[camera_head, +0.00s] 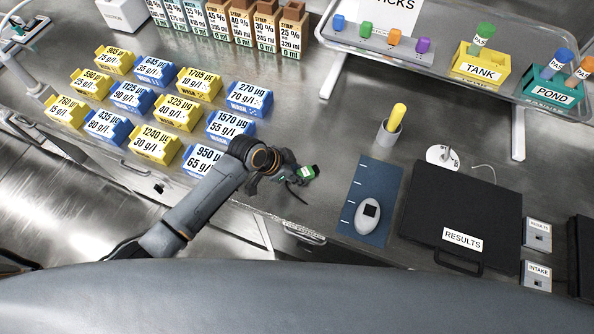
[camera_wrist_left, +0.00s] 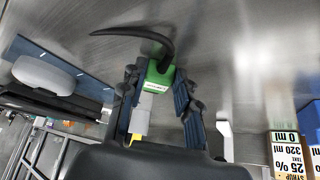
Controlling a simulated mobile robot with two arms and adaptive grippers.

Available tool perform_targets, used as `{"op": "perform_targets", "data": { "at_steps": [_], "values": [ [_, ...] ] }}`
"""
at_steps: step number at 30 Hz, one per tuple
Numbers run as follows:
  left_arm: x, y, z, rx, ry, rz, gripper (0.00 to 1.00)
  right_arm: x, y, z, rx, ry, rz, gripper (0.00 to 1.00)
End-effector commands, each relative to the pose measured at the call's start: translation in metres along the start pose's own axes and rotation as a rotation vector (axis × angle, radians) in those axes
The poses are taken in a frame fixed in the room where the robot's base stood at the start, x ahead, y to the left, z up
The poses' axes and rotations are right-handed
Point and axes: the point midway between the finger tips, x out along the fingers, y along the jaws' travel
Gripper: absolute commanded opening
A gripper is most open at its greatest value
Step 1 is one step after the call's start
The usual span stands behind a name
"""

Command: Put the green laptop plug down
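The green laptop plug (camera_head: 308,172) has a white label and a short black cable. In the head view it is at the fingertips of my left gripper (camera_head: 290,176), over the front part of the metal bench, right of the labelled boxes. In the left wrist view the plug (camera_wrist_left: 158,78) sits between the two fingers of my left gripper (camera_wrist_left: 158,92), which close on its sides. The black cable (camera_wrist_left: 140,33) curves away to the left. I cannot tell whether the plug touches the bench. My right gripper is not in view.
Yellow and blue labelled boxes (camera_head: 155,142) stand left of the gripper. To the right are a blue mat (camera_head: 377,185) with a white oval device (camera_head: 367,215), a grey cup (camera_head: 387,138) and a black laptop (camera_head: 462,205). Bare bench lies between gripper and mat.

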Motion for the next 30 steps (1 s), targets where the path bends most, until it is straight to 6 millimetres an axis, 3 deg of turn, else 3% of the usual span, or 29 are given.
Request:
{"op": "perform_targets", "data": {
  "at_steps": [1,3,15,20,30],
  "values": [
    [0.000,0.000,0.000,0.000,0.000,0.000,0.41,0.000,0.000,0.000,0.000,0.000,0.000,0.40],
    [-0.001,0.000,0.000,0.000,0.000,0.000,0.54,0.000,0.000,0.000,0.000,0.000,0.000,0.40],
    [-0.008,-0.001,-0.005,0.000,0.002,-0.002,0.54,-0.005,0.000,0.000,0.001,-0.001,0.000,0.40],
    [-0.030,-0.001,-0.006,0.003,0.001,-0.003,0.54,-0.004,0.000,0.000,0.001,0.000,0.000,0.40],
    [-0.103,-0.001,-0.005,0.003,0.000,-0.003,0.54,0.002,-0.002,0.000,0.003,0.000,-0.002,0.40]
  ]
}}
